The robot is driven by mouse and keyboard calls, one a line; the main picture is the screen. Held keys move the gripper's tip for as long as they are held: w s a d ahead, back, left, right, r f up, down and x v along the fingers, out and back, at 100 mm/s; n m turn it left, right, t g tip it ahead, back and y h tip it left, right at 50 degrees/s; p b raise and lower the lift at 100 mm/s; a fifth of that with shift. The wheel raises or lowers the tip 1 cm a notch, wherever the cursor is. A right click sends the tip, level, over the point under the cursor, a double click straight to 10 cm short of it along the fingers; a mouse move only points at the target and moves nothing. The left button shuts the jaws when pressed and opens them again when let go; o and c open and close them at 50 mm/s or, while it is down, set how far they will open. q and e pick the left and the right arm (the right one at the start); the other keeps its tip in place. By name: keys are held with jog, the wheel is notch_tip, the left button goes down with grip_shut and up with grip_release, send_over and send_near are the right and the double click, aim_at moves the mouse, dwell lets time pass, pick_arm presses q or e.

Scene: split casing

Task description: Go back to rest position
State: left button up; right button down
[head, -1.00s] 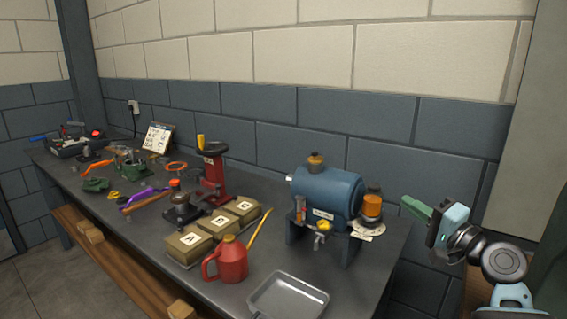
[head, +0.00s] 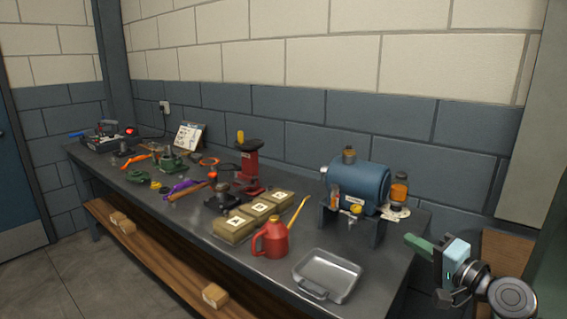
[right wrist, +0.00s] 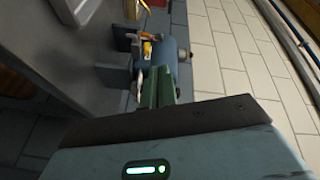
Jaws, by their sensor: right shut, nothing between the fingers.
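My right gripper (head: 418,243) is at the right of the head view, off the right end of the workbench (head: 290,262). Its green fingers are shut with nothing between them and point left toward the blue tank (head: 358,187), apart from it. In the right wrist view the shut fingers (right wrist: 158,88) show in front of the blue tank (right wrist: 168,60). My left gripper is not in view.
A metal tray (head: 328,273), a red oil can (head: 271,238) and lettered boxes (head: 234,229) stand on the bench. A red press (head: 249,168) and loose tools lie farther left. The wall (head: 300,120) runs behind. Floor at the lower left is clear.

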jog(key=s+a+f+n+g+h, duration=0.25)
jog(key=s+f+g, duration=0.25)
jog(key=s+f, duration=0.8)
jog(key=s+a+f+n+g+h, duration=0.2)
jog(key=s+a+f+n+g, duration=0.15)
jog(key=s+f, duration=1.05)
jog(key=s+d+f+n+g+h, duration=0.15)
jog(key=s+g, duration=0.25)
jog(key=s, duration=1.1)
jog(key=s+f+n+g+h, duration=0.2)
jog(key=s+f+n+g, duration=0.15)
jog(key=s, duration=1.05)
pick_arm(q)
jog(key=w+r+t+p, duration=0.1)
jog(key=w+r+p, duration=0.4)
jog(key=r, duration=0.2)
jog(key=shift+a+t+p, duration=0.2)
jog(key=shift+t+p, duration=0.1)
pick_arm(e)
jog(key=w+a+f+m+t+y, duration=0.1)
jog(key=w+a+t, duration=0.2)
jog(key=w+t, duration=0.6)
jog(key=shift+w+f, duration=0.4)
jog(key=shift+w, duration=0.6)
